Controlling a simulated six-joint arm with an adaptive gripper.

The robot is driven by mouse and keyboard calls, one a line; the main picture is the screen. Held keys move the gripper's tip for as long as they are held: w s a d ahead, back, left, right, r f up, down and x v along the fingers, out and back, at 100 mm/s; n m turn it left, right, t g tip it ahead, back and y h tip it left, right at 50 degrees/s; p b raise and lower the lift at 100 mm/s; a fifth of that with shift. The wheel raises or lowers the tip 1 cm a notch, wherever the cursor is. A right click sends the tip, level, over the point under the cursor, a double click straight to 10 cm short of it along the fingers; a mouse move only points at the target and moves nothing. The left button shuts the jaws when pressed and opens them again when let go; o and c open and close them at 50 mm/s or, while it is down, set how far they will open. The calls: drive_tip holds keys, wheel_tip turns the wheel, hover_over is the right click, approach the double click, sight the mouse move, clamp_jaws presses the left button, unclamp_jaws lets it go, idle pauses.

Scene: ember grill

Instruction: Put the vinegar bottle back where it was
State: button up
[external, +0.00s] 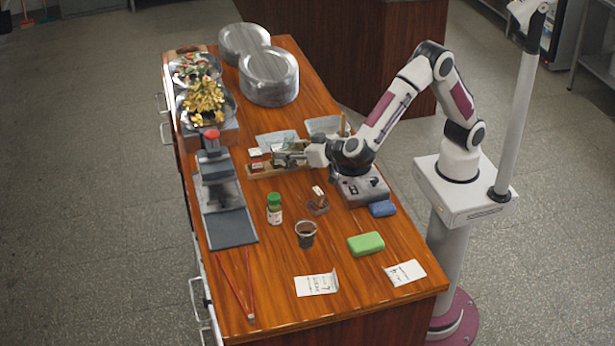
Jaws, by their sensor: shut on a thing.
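My gripper (287,159) reaches left over a small wooden caddy (277,172) near the middle of the counter. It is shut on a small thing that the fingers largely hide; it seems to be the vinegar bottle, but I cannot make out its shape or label. I cannot tell whether it touches the caddy floor. Small packets (254,152) show at the caddy's left end. A separate green-capped bottle (274,210) with a pale label stands upright on the counter in front, apart from my gripper.
Steel trays (277,140) lie behind the caddy. A dark cup (306,235), a small holder (318,205), a green sponge (366,243) and a blue sponge (382,208) stand in front. A grey press-like device (222,190) is at left. Plates (269,76) are stacked at back.

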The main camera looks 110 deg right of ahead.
sight(296, 167)
idle(0.4)
drive_tip(key=shift+f, duration=3.1)
drive_tip(key=shift+f, duration=1.9)
drive_tip(key=shift+f, duration=0.1)
drive_tip(key=o, duration=1.3)
drive_tip(key=shift+c, duration=0.2)
